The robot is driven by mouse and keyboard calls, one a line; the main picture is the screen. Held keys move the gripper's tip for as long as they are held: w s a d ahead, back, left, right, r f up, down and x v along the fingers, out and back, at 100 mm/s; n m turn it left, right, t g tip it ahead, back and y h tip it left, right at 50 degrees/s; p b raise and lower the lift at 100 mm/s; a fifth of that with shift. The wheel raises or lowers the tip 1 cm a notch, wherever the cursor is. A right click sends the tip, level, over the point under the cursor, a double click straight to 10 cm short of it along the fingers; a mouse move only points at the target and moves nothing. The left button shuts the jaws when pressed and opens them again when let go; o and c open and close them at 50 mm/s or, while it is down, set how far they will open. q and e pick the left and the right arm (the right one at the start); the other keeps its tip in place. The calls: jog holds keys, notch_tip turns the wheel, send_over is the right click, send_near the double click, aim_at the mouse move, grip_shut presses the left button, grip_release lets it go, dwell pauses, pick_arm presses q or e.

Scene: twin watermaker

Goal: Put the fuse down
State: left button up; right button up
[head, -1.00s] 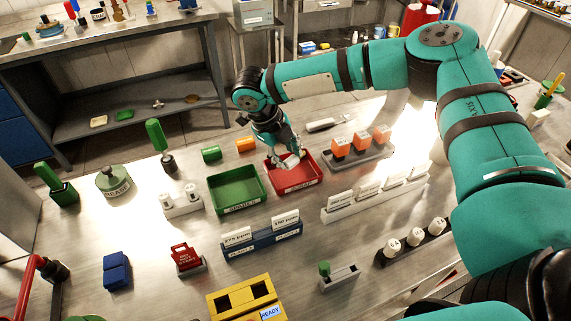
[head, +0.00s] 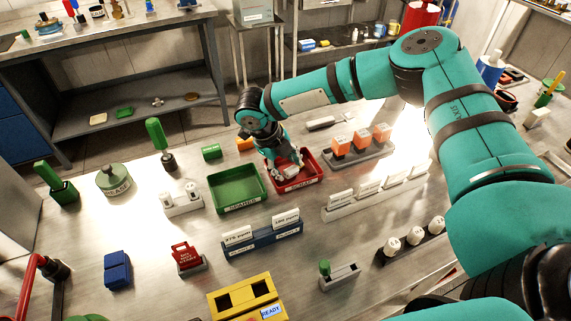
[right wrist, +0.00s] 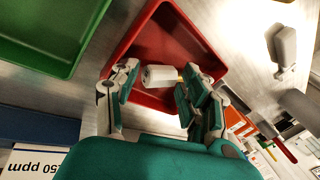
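The fuse (right wrist: 160,76) is a white cylinder with a brass-coloured end, seen in the right wrist view. It lies on its side in the red tray (right wrist: 150,28), seemingly on the tray floor. The red tray, labelled SCRAP, also shows in the head view (head: 300,185). My right gripper (right wrist: 160,82) is open, with a finger on either side of the fuse and visible gaps. In the head view my right gripper (head: 287,170) reaches down into the red tray and largely hides the fuse. My left gripper is not in view.
A green tray (head: 238,205) stands left of the red tray. An orange-block rack (head: 360,157) stands close on its right. A white fuse stand (head: 183,203) is farther left, and a blue label holder (head: 262,240) is in front.

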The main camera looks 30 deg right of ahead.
jog(key=b+v, duration=0.1)
jog(key=v, duration=1.1)
jog(key=shift+r, duration=0.1)
